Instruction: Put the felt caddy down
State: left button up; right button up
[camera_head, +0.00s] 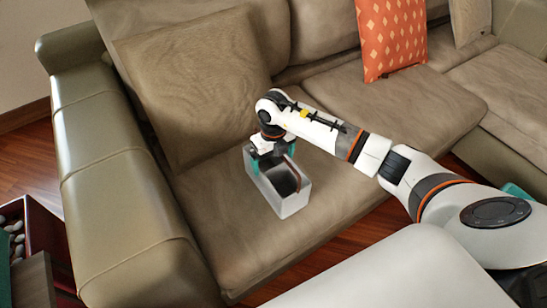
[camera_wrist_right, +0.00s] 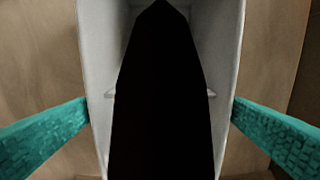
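The felt caddy (camera_head: 293,205) is a light grey open-topped box with a dark inside, at the front of the sofa's left seat. It looks upright. I cannot tell for sure whether its base touches the cushion or hangs just above it. My right gripper (camera_head: 268,160) reaches down over its far end. In the right wrist view the caddy's pale walls (camera_wrist_right: 98,60) fill the middle, and the teal fingers of the gripper (camera_wrist_right: 160,112) press against its two outer sides. My left gripper is not in view.
The brown sofa seat (camera_head: 215,215) is bare around the caddy. A brown cushion (camera_head: 195,85) leans behind, and an orange patterned cushion (camera_head: 392,38) stands farther right. The sofa armrest (camera_head: 125,200) is on the left. A dark red box (camera_head: 40,225) stands at the lower left.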

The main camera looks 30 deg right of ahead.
jog(key=shift+r, duration=0.1)
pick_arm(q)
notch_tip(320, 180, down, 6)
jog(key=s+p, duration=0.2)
pick_arm(e)
notch_tip(320, 180, up, 12)
jog(key=shift+r, duration=0.1)
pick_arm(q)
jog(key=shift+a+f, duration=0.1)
